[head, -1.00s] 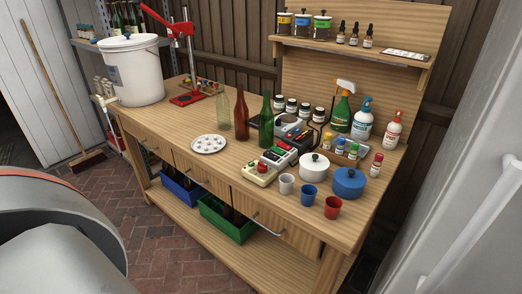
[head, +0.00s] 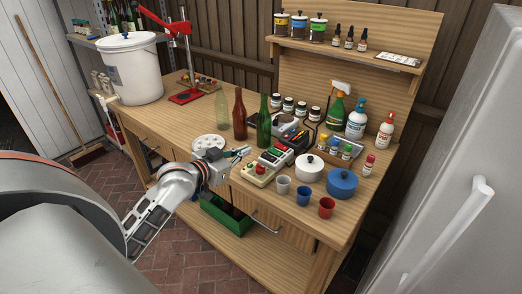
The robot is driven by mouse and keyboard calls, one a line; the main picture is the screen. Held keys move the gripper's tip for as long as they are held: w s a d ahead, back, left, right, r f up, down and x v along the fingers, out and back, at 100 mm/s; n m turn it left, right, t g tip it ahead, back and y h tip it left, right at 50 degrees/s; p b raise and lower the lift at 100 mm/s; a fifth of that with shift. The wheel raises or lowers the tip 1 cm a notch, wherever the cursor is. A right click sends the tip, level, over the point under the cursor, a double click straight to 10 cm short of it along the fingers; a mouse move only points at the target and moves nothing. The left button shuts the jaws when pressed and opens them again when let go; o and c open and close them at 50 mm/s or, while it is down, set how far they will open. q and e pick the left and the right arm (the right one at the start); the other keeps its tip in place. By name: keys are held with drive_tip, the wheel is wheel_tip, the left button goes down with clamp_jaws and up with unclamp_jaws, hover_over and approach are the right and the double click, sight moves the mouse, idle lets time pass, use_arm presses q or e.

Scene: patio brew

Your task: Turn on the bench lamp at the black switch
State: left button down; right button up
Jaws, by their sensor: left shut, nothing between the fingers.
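My left gripper (head: 240,153) reaches in from the lower left. It is shut and empty, above the front part of the wooden workbench (head: 170,112), in front of the green bottle. A beige box with a red button (head: 258,174) and a grey device with coloured parts (head: 276,157) stand just to the right of the gripper. Dark equipment (head: 290,133) stands behind them, too small to make out. I cannot pick out the bench lamp or its black switch for certain. My right gripper is not in view.
A white plate (head: 207,141) is partly hidden by my left gripper. Clear, brown (head: 240,115) and green bottles (head: 263,118) stand behind. A white pot (head: 309,169), a blue pot (head: 342,184) and three cups stand right. A white bucket (head: 130,70) is far left.

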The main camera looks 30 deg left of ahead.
use_arm(q)
drive_tip(key=shift+f, duration=0.1)
hover_over(269, 156)
drive_tip(key=s+a, duration=0.1)
drive_tip(key=s, duration=0.1)
wheel_tip(269, 156, down, 2)
drive_tip(key=shift+s+a+f, duration=0.1)
drive_tip(key=shift+s+f, duration=0.05)
drive_tip(key=shift+f, duration=0.05)
wheel_tip(269, 156, down, 3)
drive_tip(key=shift+s+a+r, duration=0.1)
drive_tip(key=shift+a+r, duration=0.05)
drive_tip(key=shift+a+f, duration=0.1)
drive_tip(key=shift+f, duration=0.55)
